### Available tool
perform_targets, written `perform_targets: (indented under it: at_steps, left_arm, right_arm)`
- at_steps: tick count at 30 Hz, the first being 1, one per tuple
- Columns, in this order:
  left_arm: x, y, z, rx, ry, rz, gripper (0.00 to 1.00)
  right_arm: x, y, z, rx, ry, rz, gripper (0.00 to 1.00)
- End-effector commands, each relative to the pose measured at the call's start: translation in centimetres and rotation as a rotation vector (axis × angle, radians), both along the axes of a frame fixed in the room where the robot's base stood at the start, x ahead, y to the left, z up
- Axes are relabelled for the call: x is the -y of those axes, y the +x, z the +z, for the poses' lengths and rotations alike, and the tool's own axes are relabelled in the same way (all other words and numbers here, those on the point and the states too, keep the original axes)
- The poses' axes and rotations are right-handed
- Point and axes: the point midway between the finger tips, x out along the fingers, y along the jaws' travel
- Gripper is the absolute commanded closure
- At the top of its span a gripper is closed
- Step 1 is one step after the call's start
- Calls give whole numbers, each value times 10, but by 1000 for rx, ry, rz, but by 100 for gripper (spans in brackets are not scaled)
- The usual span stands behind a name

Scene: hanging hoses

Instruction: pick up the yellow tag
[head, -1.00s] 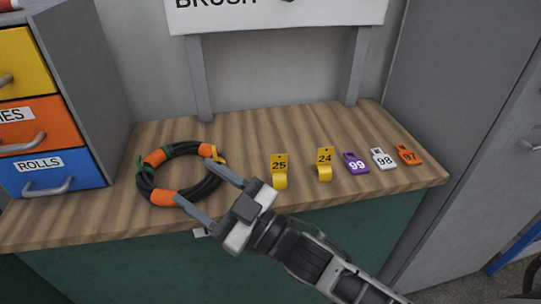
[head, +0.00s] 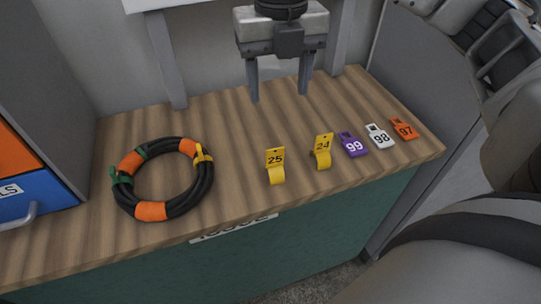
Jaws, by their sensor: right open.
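Two yellow tags stand on the wooden counter. The tag marked 25 (head: 275,165) is left of the tag marked 24 (head: 323,151), and each has a curled lower end. My right gripper (head: 279,97) comes down from the top of the view, behind the tags. Its two fingers are apart and nothing is between them. It is clear of both tags. My left gripper is not in view.
To the right of the tags lie a purple tag 99 (head: 353,145), a white tag 98 (head: 380,138) and an orange tag 97 (head: 404,129). A black coiled hose (head: 203,187) with orange bands lies at left. The wooden counter (head: 235,135) is bare between the coil and the tags.

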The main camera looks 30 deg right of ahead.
Motion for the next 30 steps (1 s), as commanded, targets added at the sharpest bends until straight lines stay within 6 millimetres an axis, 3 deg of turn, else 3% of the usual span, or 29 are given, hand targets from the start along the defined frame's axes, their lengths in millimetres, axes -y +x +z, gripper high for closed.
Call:
perform_targets:
  at_steps: [12, 22, 30]
  left_arm:
    - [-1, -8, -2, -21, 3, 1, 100]
    - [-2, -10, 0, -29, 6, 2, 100]
    - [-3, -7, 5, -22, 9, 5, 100]
  right_arm:
    - [-1, -1, -83, -5, 1, 3, 42]
    - [-3, -1, -110, -4, 1, 5, 42]
    - [-6, -1, -147, -3, 2, 4, 42]
